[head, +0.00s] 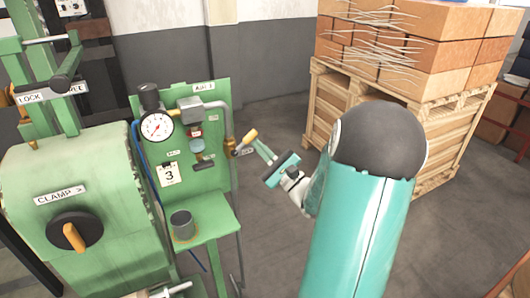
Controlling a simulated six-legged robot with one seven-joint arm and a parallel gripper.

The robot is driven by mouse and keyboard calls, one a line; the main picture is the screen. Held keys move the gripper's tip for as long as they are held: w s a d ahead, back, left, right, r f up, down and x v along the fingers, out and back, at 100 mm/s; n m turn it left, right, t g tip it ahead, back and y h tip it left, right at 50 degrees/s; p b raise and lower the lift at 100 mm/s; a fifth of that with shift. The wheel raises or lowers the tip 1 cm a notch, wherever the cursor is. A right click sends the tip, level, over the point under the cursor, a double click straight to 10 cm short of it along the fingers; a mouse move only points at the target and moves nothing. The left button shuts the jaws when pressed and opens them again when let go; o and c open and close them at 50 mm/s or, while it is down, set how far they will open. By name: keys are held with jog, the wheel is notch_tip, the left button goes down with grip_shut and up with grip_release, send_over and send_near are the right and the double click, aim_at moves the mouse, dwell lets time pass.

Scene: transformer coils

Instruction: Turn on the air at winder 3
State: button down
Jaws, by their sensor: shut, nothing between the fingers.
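A green air panel (213,183) stands left of centre, with a plate marked 3 (169,174) and a round gauge (157,127). A brass valve (231,146) sits at the panel's right edge on a grey pipe. Its yellow lever (248,137) points up and to the right. My gripper (259,143) is shut and empty, its fingers reaching up-left to just right of the lever. I cannot tell whether they touch it. The small tag by the valve is too small to read.
A green winder (100,165) with a CLAMP knob (75,233) stands left of the panel. A grey cup (181,224) sits on the panel's small shelf. Stacked brown boxes on a wooden crate (340,105) stand behind my arm. The floor between is clear.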

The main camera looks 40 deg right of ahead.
aim_at(253, 137)
jog(key=shift+w+r+n+y, duration=0.1)
jog(key=shift+r+n+y, duration=0.4)
jog(key=shift+n, duration=0.4)
jog(key=r+n+g, duration=0.1)
jog(key=n, duration=0.1)
jog(key=a+r+n+g+y, duration=0.1)
jog(key=n+g, duration=0.1)
jog(key=n, duration=0.1)
jog(key=a+r+n+g+y, duration=0.1)
jog(key=n, duration=0.1)
jog(key=shift+w+a+r+n, duration=0.1)
jog(key=shift+w+r+n, duration=0.1)
jog(key=shift+w+n, duration=0.15)
jog(key=shift+w+a+r+n+g, duration=0.1)
jog(key=shift+a+r+n+g, duration=0.15)
jog(key=shift+n+g, duration=0.3)
jog(key=shift+a+r+n+g, duration=0.15)
jog(key=shift+a+n+g, duration=0.2)
jog(key=shift+n, duration=0.25)
jog(key=shift+d, duration=0.1)
